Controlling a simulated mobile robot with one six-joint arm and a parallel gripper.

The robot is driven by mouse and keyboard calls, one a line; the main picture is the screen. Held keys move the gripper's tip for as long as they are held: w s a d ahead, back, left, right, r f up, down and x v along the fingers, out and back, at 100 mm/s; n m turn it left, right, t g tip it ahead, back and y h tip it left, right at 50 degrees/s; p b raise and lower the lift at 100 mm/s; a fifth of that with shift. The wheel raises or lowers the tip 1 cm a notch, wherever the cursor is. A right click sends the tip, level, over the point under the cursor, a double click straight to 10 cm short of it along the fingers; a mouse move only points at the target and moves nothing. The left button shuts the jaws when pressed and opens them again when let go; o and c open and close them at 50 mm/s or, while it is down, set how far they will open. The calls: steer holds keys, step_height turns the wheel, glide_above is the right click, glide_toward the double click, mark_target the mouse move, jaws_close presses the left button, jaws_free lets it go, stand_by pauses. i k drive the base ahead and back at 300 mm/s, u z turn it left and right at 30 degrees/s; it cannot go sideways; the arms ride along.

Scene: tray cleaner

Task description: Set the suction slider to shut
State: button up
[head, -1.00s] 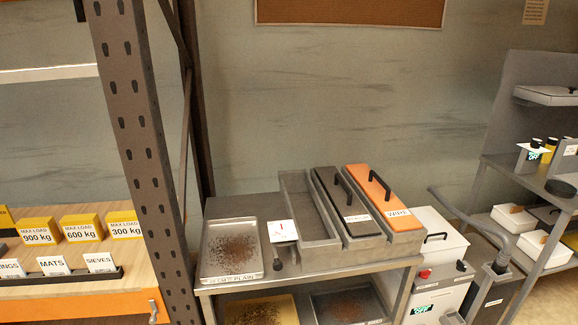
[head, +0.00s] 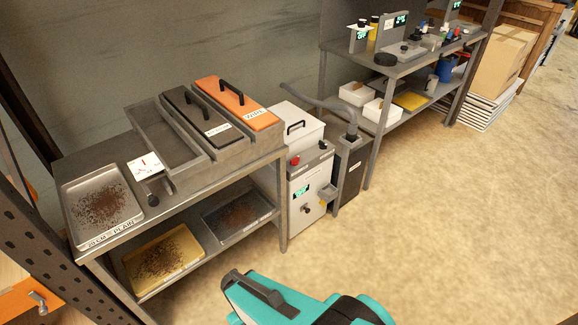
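A grey cleaner unit (head: 309,190) stands on the floor at the right end of the steel bench. Its front has a red button (head: 295,160), a lit green display (head: 300,191) and a dark round knob (head: 307,208). A hose (head: 318,101) runs from beside it to a dark canister (head: 351,165). I cannot make out which part is the suction slider or its setting. My teal and dark arm shows at the bottom edge; its dark end, which may be my gripper (head: 258,293), is in front of the bench, apart from the unit. Its fingers are not clear.
The bench (head: 180,192) holds a dirt-covered tray (head: 72,214), a white card with a dark handle, and lidded bins. Two more soiled trays lie on its lower shelf. A second bench (head: 372,66) stands behind right. The floor at right is clear.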

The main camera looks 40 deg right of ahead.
mark_target(305, 207)
steer(key=z, duration=4.2)
steer(key=i, duration=0.1)
steer(key=u, duration=2.85)
